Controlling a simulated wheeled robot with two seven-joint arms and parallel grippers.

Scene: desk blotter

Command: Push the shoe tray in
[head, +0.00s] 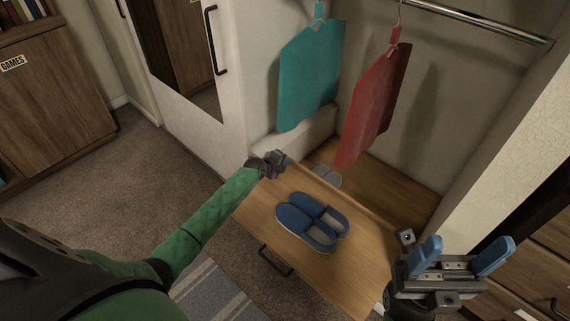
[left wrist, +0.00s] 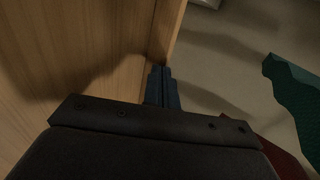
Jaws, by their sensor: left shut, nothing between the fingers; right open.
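The shoe tray (head: 262,212) is a light wooden pull-out board standing out from the wardrobe, with a dark handle (head: 274,262) on its front. A pair of blue slippers (head: 311,221) lies on it. My left gripper (head: 277,160) is shut and empty at the tray's far left corner, beside the wardrobe opening. In the left wrist view its closed fingers (left wrist: 162,84) are close to the edge of a wooden board (left wrist: 90,55); I cannot tell whether they touch it. My right gripper (head: 461,257) is open and empty at the tray's right side.
A teal garment (head: 310,75) and a red garment (head: 374,105) hang from the rail (head: 480,20) above. A white mirrored door (head: 200,90) stands at left. The carpet at left is clear.

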